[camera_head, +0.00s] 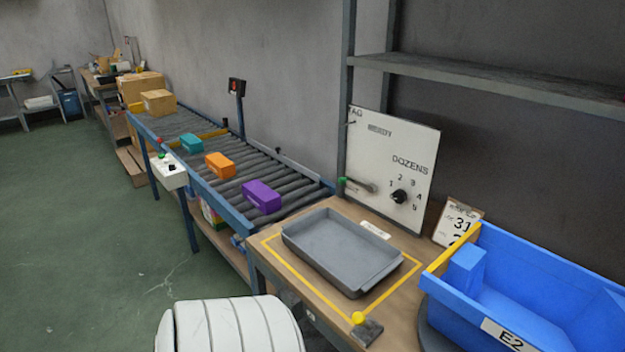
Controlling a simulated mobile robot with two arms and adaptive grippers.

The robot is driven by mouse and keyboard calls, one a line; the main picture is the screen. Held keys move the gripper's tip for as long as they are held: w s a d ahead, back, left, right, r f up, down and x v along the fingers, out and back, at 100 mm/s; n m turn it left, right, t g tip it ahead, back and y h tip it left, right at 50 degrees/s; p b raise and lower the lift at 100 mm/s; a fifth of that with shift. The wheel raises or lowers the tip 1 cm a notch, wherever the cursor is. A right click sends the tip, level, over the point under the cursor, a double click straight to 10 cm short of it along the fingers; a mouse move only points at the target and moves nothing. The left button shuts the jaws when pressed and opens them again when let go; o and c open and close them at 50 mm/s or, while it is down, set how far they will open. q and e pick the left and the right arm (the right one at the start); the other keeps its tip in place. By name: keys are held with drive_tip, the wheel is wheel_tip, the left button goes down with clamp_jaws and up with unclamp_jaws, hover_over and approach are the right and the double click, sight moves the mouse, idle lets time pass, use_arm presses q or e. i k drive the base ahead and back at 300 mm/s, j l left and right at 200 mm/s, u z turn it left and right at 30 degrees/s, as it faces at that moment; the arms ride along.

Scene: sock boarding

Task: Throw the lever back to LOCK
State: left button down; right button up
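A white panel (410,150) stands upright at the back of the wooden bench. A metal lever (360,186) with a green knob (342,182) is mounted at its lower left. The lever lies nearly level, with the knob pointing left. The small lettering by the lever is too small to read. A black dial (399,197) marked DOZENS, with numbers around it, is to the right of the lever. Neither of my grippers is in view.
A grey tray (340,240) lies within a yellow outline on the bench (262,250). A blue bin (450,300) labelled E2 stands at right. A yellow-knobbed device (366,329) is at the front edge. A roller conveyor (285,165) carries coloured blocks at left. A shelf (470,75) overhangs at upper right.

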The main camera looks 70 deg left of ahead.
sight(358, 318)
drive_tip(key=j+u, duration=0.15)
drive_tip(key=u, duration=1.45)
